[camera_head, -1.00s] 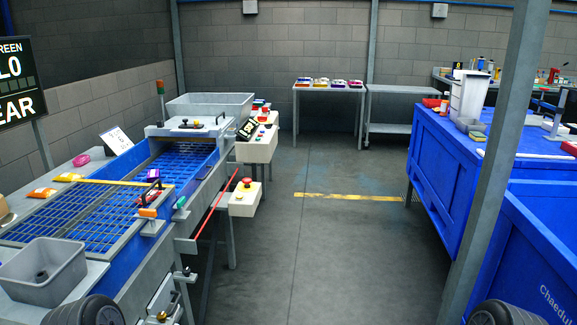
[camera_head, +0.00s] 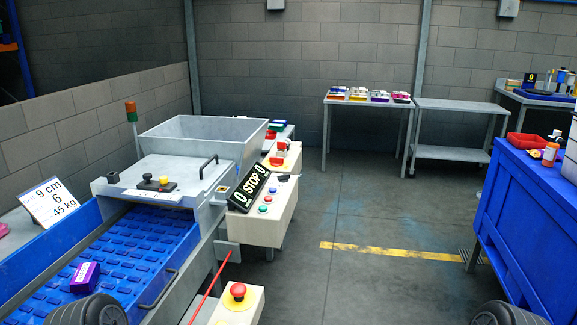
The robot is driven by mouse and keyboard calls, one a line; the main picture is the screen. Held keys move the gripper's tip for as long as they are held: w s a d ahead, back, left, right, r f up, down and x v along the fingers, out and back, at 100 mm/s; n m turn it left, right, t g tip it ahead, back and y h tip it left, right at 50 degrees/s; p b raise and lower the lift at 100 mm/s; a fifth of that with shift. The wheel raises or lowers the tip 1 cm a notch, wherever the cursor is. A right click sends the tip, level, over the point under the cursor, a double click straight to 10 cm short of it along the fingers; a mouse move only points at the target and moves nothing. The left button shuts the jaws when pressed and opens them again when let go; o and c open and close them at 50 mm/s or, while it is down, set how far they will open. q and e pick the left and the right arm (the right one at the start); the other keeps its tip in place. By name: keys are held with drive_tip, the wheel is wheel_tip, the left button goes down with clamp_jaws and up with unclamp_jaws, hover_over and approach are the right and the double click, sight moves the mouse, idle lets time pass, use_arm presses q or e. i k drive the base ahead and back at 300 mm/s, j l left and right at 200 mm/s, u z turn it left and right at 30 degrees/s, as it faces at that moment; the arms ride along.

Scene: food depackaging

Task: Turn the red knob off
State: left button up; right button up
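A white control box (camera_head: 265,222) stands at the right side of the machine. On its far top part sits a red knob (camera_head: 277,161) on a yellow backing; its setting is too small to tell. A red mushroom-shaped knob (camera_head: 238,290) on a yellow disc sits on a lower, nearer white box (camera_head: 245,311). I cannot tell which of the two the task names. Neither of my grippers is in view. Only dark rounded parts of my own body show at the bottom left and bottom right corners.
A tilted "0 STOP 0" display (camera_head: 249,188) is on the control box. A red rod (camera_head: 210,290) runs beside the blue conveyor (camera_head: 125,255), which carries a purple packet (camera_head: 85,276). A blue bench (camera_head: 530,205) stands right. The floor (camera_head: 370,285) between is clear.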

sight(275, 161)
drive_tip(key=i+l+u, duration=0.15)
drive_tip(key=i, duration=0.35)
drive_tip(key=i+l, duration=2.2)
drive_tip(key=u, duration=0.05)
